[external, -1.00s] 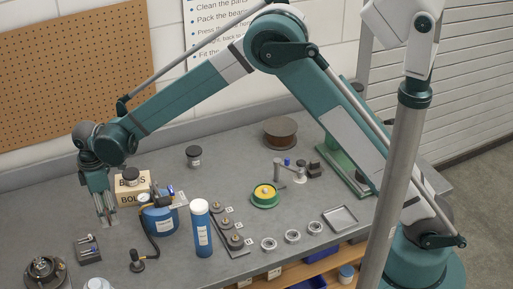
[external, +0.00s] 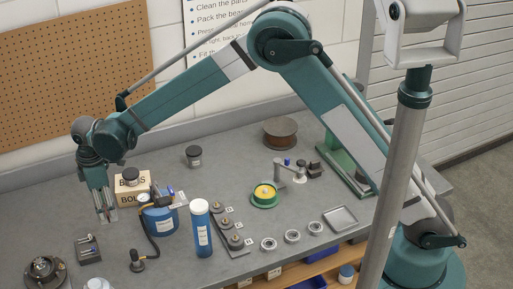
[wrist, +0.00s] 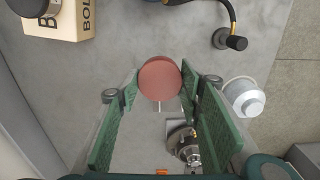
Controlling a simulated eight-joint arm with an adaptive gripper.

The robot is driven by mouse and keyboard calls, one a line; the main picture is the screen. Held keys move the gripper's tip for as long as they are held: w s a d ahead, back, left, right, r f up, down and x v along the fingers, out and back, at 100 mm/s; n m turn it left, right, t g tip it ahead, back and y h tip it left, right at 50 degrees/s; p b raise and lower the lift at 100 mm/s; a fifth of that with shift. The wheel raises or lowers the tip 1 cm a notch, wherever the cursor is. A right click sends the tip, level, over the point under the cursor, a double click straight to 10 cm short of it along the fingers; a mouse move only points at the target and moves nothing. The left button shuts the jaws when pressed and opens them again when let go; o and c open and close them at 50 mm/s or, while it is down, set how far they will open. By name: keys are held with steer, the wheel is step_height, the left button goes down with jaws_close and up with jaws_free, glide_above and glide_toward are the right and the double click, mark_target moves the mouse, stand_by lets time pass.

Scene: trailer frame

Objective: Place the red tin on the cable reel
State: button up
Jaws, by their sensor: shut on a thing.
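My gripper (external: 106,214) is at the far left of the bench, pointing down in front of the labelled box. In the wrist view its green fingers (wrist: 160,88) are closed against both sides of the red tin (wrist: 160,78), whose round, dull red top faces the camera. In the external view the fingers mostly hide the tin. The cable reel appears to be the round drum with a brown middle (external: 280,131) at the back of the bench, far to the right of my gripper. Its top looks clear.
Between them are a cardboard box (external: 128,192) with a dark jar on top, another dark jar (external: 194,156), a blue tank with gauge (external: 160,219), a tall blue bottle (external: 201,229) and a green-yellow spool (external: 264,195). A metal fixture (external: 45,270) lies front left.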

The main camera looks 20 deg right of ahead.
step_height(320, 180, up, 11)
steer(key=w+d+m+p, duration=0.1)
steer(key=w+d+m, duration=0.2)
steer(key=w+d, duration=1.05)
steer(key=m+p, duration=0.5)
steer(key=m, duration=0.3)
glide_above(281, 125)
steer(key=shift+f, duration=2.65)
steer(key=shift+f, duration=0.1)
steer(key=shift+f, duration=3.05)
